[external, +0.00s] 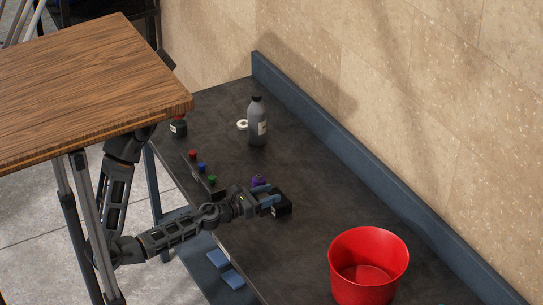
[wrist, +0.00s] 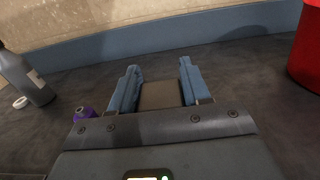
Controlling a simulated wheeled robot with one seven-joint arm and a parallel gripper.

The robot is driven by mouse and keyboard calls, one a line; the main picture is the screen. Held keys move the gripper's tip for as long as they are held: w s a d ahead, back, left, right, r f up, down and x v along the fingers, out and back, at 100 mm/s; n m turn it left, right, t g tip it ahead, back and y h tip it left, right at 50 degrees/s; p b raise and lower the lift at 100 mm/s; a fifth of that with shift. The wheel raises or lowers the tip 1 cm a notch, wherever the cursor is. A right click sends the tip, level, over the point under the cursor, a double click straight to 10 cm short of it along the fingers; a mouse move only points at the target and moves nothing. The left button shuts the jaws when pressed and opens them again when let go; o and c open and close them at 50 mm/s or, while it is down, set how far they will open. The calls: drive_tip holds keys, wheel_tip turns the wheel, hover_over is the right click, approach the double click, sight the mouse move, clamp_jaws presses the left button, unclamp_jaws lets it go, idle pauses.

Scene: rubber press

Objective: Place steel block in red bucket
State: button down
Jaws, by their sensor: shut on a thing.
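The steel block shows in the wrist view as a flat grey-brown piece (wrist: 160,95) between my two blue fingers. My gripper (wrist: 160,88) is shut on it. In the external view my gripper (external: 266,197) is over the dark bench, with a dark block (external: 283,209) at its fingertips. I cannot tell how far it is above the bench top. The red bucket (external: 369,262) stands open at the lower right, apart from my gripper. Its near side shows at the right edge of the wrist view (wrist: 308,55). The visible inside of the bucket looks empty.
A grey bottle (external: 257,122), a white ring (external: 242,125) and a dark jar (external: 178,127) stand farther back on the bench. A purple spool (wrist: 85,113) is close to my left finger. Red, blue and green buttons line the front edge. Bench between gripper and bucket is clear.

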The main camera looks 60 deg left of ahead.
drive_tip(key=shift+w+a+f+b, duration=0.5)
drive_tip(key=shift+a+f+b, duration=0.2)
drive_tip(key=shift+f+b, duration=0.4)
drive_tip(key=shift+w+a+f+b, duration=0.55)
drive_tip(key=shift+a+f+b, duration=0.15)
drive_tip(key=shift+f+b, duration=0.4)
drive_tip(key=shift+w+a+f+b, duration=0.5)
drive_tip(key=shift+a+f+b, duration=0.2)
drive_tip(key=shift+f+b, duration=0.4)
drive_tip(key=shift+f, duration=0.25)
drive_tip(key=c, duration=0.5)
unclamp_jaws()
drive_tip(key=shift+f, duration=0.1)
